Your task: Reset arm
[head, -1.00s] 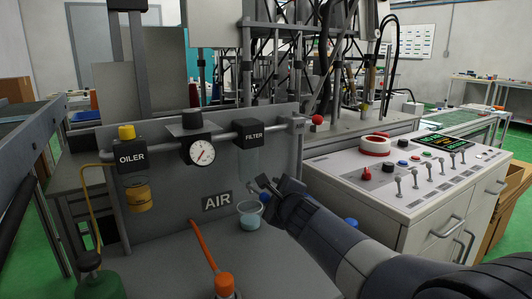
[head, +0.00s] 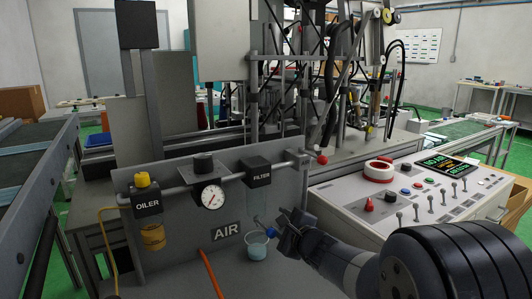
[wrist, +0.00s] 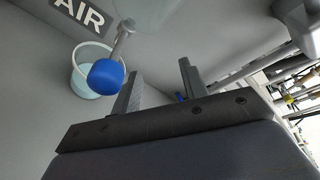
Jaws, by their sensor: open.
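My gripper (head: 284,222) is open and empty in front of the air panel, just right of the filter. In the wrist view its two fingers (wrist: 160,88) stand apart with nothing between them. A blue-knobbed valve lever (wrist: 106,76) sits left of the fingers, apart from them, and its blue knob also shows in the head view (head: 270,232). A clear cup of pale liquid (head: 257,246) stands on the bench below the filter (head: 258,175). The cup also shows in the wrist view (wrist: 83,82), partly behind the blue knob.
The oiler (head: 148,205) and a pressure gauge (head: 211,195) hang on the pipe to the left. An orange-handled tool (head: 210,272) is on the bench. A control console (head: 400,205) with switches and a lit display (head: 447,166) stands at right. A conveyor (head: 35,165) runs at left.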

